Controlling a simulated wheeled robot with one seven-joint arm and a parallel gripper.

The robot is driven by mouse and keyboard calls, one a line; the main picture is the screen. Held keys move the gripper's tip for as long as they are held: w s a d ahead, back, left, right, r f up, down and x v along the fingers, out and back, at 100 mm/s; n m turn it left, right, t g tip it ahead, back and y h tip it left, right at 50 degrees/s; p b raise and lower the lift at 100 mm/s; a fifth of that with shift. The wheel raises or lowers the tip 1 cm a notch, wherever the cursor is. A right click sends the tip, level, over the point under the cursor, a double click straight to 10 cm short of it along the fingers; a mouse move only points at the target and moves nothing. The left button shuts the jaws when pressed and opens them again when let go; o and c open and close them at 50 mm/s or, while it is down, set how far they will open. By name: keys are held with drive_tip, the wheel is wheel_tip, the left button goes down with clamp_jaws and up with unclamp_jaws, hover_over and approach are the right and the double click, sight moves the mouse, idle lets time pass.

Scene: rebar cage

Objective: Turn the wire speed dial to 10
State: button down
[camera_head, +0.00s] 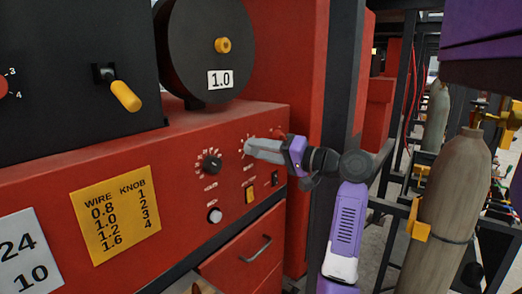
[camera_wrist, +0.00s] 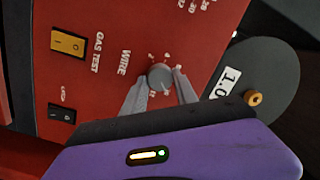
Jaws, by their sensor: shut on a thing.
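The wire speed dial (camera_wrist: 158,76) is a round grey knob on the red panel, beside the printed word WIRE in the wrist view. My gripper (camera_wrist: 160,86) has one grey finger on each side of the knob and is shut on it. In the head view my gripper (camera_head: 251,146) reaches the red panel from the right and hides the knob. Only part of the scale ring shows around the fingertips. The dial's pointer and its exact setting cannot be read.
A black dial (camera_head: 212,163) sits left of my gripper, with a white knob (camera_head: 215,215) below it. A yellow switch (camera_head: 250,196) and a black switch (camera_head: 275,178) are below my gripper. A black spool marked 1.0 (camera_head: 205,45) stands above. A gas cylinder (camera_head: 450,200) is at right.

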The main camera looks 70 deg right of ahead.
drive_tip(key=shift+f, duration=0.25)
drive_tip(key=c, duration=1)
unclamp_jaws()
drive_tip(key=shift+o, duration=0.2)
drive_tip(key=shift+r, duration=0.1)
drive_tip(key=s+a+b, duration=0.1)
drive_tip(key=s+b, duration=0.1)
drive_tip(key=s, duration=0.5)
drive_tip(key=shift+s, duration=0.35)
